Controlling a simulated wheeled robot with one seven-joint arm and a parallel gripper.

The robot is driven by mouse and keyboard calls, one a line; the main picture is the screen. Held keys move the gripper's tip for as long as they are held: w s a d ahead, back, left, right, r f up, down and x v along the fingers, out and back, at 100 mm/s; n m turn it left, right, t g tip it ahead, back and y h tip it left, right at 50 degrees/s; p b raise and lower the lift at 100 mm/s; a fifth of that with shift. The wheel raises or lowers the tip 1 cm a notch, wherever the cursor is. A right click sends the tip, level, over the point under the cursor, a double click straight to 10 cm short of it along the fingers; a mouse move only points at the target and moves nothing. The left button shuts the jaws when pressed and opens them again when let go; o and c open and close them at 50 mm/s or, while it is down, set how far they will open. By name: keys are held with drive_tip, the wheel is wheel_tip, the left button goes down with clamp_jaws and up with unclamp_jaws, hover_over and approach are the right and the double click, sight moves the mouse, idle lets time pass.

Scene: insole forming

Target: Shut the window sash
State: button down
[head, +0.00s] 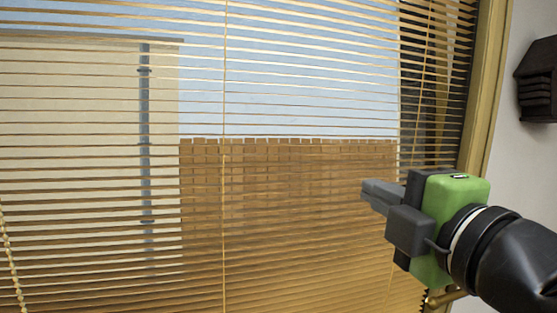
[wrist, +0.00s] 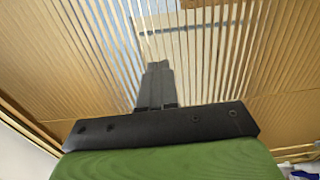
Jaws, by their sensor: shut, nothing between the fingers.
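The window fills most of the head view behind lowered slatted blinds (head: 300,110). Its wooden frame (head: 487,100) stands at the right. The blinds hide most of the window, and I cannot tell where the sash edge is or how far it stands open. My gripper (head: 368,190) is in front of the blinds at the right, pointing left, its fingers together and empty. In the wrist view the shut fingers (wrist: 157,70) point toward the blinds (wrist: 90,70). I cannot tell whether the fingertips touch the slats.
Thin blind cords (head: 224,150) hang down the slats, and a beaded cord (head: 12,255) hangs at the far left. A dark slatted object (head: 538,80) is on the white wall at the right. A wooden fence (head: 290,165) stands outside.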

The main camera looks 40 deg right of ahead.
sight(322, 165)
drive_tip(key=p+x, duration=0.3)
drive_tip(key=x, duration=0.9)
drive_tip(key=shift+w+d+p, duration=0.1)
drive_tip(key=shift+d+p, duration=0.1)
drive_tip(key=shift+p, duration=0.2)
drive_tip(key=shift+f, duration=0.1)
drive_tip(key=shift+a, duration=0.1)
